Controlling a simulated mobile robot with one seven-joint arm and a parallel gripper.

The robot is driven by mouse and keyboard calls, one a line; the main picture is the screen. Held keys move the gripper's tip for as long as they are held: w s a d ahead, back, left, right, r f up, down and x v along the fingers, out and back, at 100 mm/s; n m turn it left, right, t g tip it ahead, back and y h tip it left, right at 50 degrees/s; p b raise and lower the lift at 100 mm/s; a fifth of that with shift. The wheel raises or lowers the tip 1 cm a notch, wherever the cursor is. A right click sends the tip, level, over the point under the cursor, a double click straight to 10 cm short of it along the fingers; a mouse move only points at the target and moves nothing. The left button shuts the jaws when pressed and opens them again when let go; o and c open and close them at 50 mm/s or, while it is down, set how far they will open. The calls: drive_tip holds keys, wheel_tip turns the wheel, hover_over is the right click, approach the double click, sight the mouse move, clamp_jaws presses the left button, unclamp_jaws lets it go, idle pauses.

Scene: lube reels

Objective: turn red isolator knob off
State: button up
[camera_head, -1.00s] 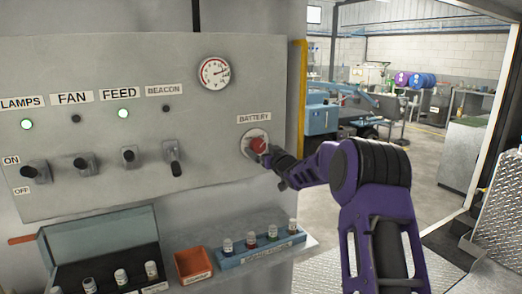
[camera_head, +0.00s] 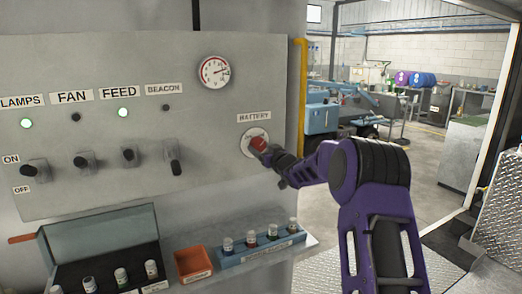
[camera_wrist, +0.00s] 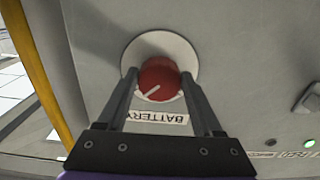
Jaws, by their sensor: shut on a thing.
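The red isolator knob (camera_head: 257,145) sits on a round pale plate under the BATTERY label (camera_head: 254,117) at the right of the grey panel. In the wrist view the red knob (camera_wrist: 159,80) shows a white pointer line, slanted in that picture. My gripper (camera_head: 264,153) reaches the knob from the right. In the wrist view its two dark fingers (camera_wrist: 159,88) stand on either side of the knob and are shut on it. The fingers partly cover the pale plate (camera_wrist: 150,45).
The panel (camera_head: 120,70) bears a gauge (camera_head: 214,72) and several switches; the LAMPS and FEED lights are lit green. Below, a shelf holds an open case (camera_head: 100,232), an orange tray (camera_head: 193,264) and a blue rack (camera_head: 262,255). A yellow pipe (camera_head: 301,95) runs along the panel's right edge.

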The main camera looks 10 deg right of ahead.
drive_tip(key=shift+f, duration=0.1)
drive_tip(key=n+b, duration=0.2)
drive_tip(key=b, duration=0.1)
drive_tip(key=shift+f+n, duration=0.1)
drive_tip(key=shift+n, duration=0.3)
drive_tip(key=n+b, duration=0.4)
drive_tip(key=n, duration=0.2)
drive_tip(key=shift+w+d, duration=0.1)
drive_tip(key=shift+d, duration=0.05)
drive_tip(key=n, duration=0.2)
drive_tip(key=n+b, duration=0.1)
drive_tip(key=n, duration=0.1)
drive_tip(key=shift+d+r+n, duration=0.1)
drive_tip(key=shift+r+n, duration=0.25)
drive_tip(key=shift+n, duration=0.05)
drive_tip(key=shift+r+n, duration=0.1)
drive_tip(key=shift+n, duration=1.9)
drive_tip(key=o, duration=1.4)
drive_tip(key=shift+c, duration=0.2)
